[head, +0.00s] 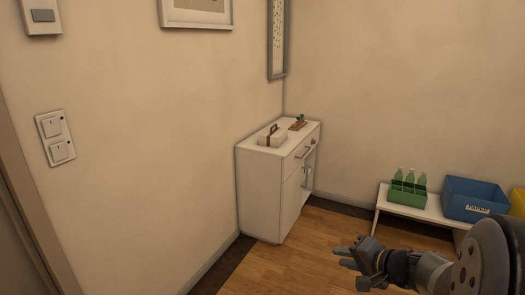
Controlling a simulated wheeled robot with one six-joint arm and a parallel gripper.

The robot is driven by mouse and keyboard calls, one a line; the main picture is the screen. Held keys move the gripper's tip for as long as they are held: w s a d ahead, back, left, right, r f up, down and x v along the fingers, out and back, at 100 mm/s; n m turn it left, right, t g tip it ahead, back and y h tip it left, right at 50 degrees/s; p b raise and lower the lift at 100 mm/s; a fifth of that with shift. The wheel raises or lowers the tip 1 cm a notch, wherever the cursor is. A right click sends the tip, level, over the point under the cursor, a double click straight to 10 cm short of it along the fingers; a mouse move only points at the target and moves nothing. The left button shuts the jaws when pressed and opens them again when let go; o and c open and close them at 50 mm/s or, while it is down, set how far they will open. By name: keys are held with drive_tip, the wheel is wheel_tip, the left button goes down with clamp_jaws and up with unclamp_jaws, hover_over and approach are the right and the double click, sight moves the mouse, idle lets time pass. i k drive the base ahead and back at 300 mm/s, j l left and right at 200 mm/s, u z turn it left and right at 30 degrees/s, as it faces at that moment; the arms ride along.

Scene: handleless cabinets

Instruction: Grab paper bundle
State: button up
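A pale block with a brown band and a raised brown handle or knot, probably the paper bundle (276,141), lies on top of a white cabinet (258,190) near the middle of the head view. My gripper (340,257) is at the lower right, well in front of and to the right of the cabinet and lower than its top. Its fingers point left with a gap between them, and nothing shows in the gap. The bundle is apart from my gripper.
A small brown holder (298,126) with dark green items sits behind the bundle. The cabinet's front looks partly open. A white bench (430,210) at right holds a green bottle crate (406,195) and a blue bin (477,198). Wooden floor (305,250) before the cabinet is clear.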

sight(273, 137)
drive_tip(key=i, duration=0.95)
drive_tip(key=i+u, duration=0.1)
drive_tip(key=i, duration=0.8)
drive_tip(key=i+l, duration=0.15)
drive_tip(key=i, duration=0.8)
drive_tip(key=i+l+u, duration=0.1)
drive_tip(key=i, duration=0.8)
